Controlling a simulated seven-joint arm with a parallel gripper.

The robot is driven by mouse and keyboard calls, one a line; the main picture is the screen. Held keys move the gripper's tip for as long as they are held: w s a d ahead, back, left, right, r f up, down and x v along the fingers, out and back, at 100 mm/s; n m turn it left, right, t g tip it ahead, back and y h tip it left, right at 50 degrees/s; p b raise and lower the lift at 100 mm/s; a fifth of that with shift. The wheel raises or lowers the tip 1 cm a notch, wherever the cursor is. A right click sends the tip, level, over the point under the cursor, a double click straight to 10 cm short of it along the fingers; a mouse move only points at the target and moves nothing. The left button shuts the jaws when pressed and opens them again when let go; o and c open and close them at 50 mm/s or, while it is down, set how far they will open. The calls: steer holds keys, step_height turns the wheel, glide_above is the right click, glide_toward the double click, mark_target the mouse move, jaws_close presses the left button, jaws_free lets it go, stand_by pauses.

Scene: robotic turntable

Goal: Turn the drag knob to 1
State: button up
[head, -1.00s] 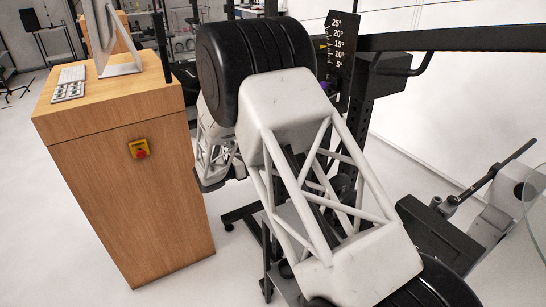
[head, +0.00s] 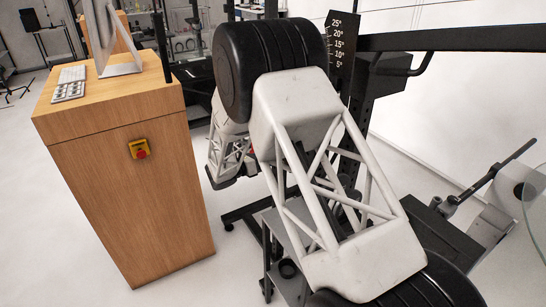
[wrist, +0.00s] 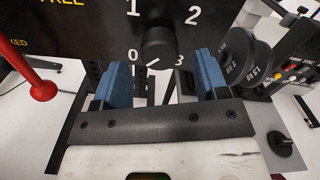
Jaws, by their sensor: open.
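The black drag knob (wrist: 158,42) is on a dark panel (wrist: 85,30) in the wrist view, with white numbers 0, 1, 2 and 3 around it. A white mark at the knob's lower edge lies close to the 0, but I cannot tell its exact setting. My gripper (wrist: 160,65) has two blue fingers, spread apart and empty. The knob shows ahead of and between the fingers, with no visible contact. In the head view my arm hides the gripper and the knob.
In the wrist view, a red-knobbed lever (wrist: 43,90) is at left and black weights (wrist: 243,60) are close to the right finger. A button panel (wrist: 292,75) is further right. In the head view, a wooden cabinet (head: 130,190) stands left and an angle scale (head: 340,45) behind my arm.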

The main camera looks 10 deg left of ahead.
steer(key=shift+x, duration=1.75)
steer(key=c, duration=0.9)
